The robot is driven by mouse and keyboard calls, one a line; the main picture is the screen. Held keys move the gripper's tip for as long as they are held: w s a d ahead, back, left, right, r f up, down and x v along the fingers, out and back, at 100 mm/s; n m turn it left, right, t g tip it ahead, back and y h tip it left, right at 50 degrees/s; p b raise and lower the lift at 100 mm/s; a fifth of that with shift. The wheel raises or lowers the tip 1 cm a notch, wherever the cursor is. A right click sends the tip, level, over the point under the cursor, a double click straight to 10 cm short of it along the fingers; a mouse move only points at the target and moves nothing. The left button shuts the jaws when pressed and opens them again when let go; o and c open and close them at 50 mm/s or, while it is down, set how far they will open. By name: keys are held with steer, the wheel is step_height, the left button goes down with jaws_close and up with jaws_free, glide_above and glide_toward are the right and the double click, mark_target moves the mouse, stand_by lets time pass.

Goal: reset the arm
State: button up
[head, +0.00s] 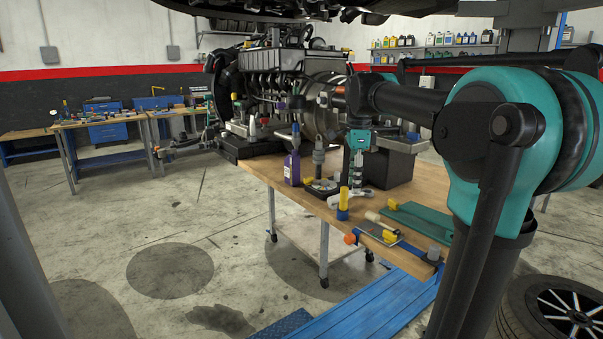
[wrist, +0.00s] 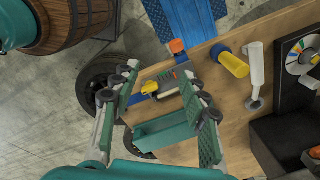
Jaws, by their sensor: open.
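My gripper (head: 357,172) hangs from my teal and black arm over the wooden workbench (head: 262,172), in front of the engine. In the wrist view my gripper (wrist: 163,88) has its two teal-padded fingers spread wide apart, with nothing held between them. Below and between the fingers lie a teal tray (wrist: 165,130) and small tools with a yellow handle on the bench. The arm is bent, its shoulder filling the right of the head view.
A large engine (head: 275,75) stands behind. On the bench are a purple bottle (head: 292,168), a yellow-and-blue cylinder (head: 343,205) and a wrench (wrist: 256,75). A tire (head: 550,308) lies at right. A wooden barrel (wrist: 75,25) shows in the wrist view. Floor at left is clear.

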steer(key=s+d+f+n+t, duration=0.2)
steer(key=s+f+n, duration=0.7)
steer(key=f, duration=0.6)
steer(key=s+d+f+n+t, duration=0.1)
steer(key=s+d+f+n, duration=0.1)
steer(key=s+f+n, duration=0.7)
step_height(320, 180, down, 7)
steer(key=s, duration=0.2)
steer(key=shift+s+t, duration=0.4)
steer(key=shift+r, duration=0.1)
